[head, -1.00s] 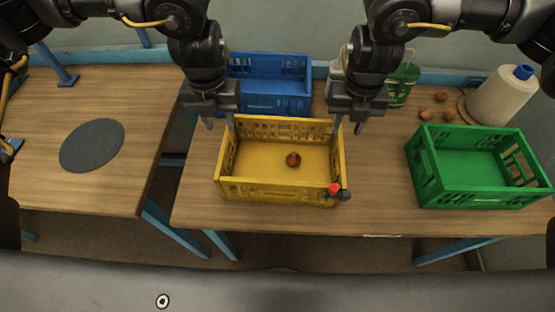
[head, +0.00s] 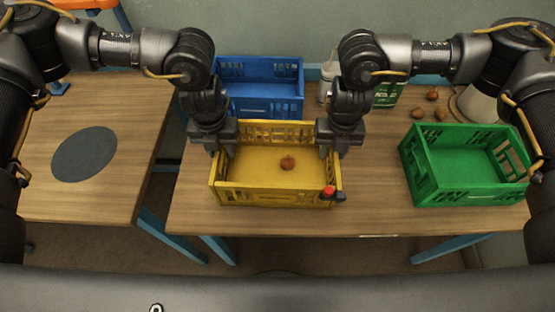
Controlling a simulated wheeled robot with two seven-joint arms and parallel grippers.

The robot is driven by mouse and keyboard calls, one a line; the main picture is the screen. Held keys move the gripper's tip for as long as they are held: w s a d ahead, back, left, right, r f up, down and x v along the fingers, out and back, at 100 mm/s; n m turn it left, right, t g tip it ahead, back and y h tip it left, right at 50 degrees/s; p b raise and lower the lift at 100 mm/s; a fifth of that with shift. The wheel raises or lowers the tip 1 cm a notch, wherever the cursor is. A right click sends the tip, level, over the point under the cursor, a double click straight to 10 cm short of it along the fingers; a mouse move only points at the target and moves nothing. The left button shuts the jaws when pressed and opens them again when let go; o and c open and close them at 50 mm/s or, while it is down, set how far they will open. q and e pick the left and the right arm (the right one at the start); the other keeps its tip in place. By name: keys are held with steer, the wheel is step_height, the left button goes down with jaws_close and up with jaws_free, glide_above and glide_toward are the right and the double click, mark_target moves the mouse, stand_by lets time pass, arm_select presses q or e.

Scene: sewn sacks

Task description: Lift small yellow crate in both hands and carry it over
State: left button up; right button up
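The small yellow crate (head: 276,194) sits on the right-hand wooden table in the head view. A small round brown thing (head: 288,163), like an onion, lies inside it. My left gripper (head: 222,154) is down at the crate's left side wall. My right gripper (head: 328,150) is down at its right side wall. Both point downward, with their fingertips largely hidden at the walls, so I cannot tell whether they are shut on them. A small thing with a red top and a dark body (head: 329,192) shows at the crate's front right corner.
A blue crate (head: 265,105) stands behind, a green crate (head: 455,195) to the right. Several brown round things (head: 417,114) lie behind the green crate. The left table (head: 120,195) bears a flat grey disc (head: 85,154); a gap separates the tables.

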arm_select(q)
steer(key=shift+f, duration=0.55)
arm_select(e)
steer(key=shift+f, duration=0.5)
arm_select(q)
jaws_close()
arm_select(e)
jaws_close()
arm_select(q)
steer(key=shift+r, duration=0.1)
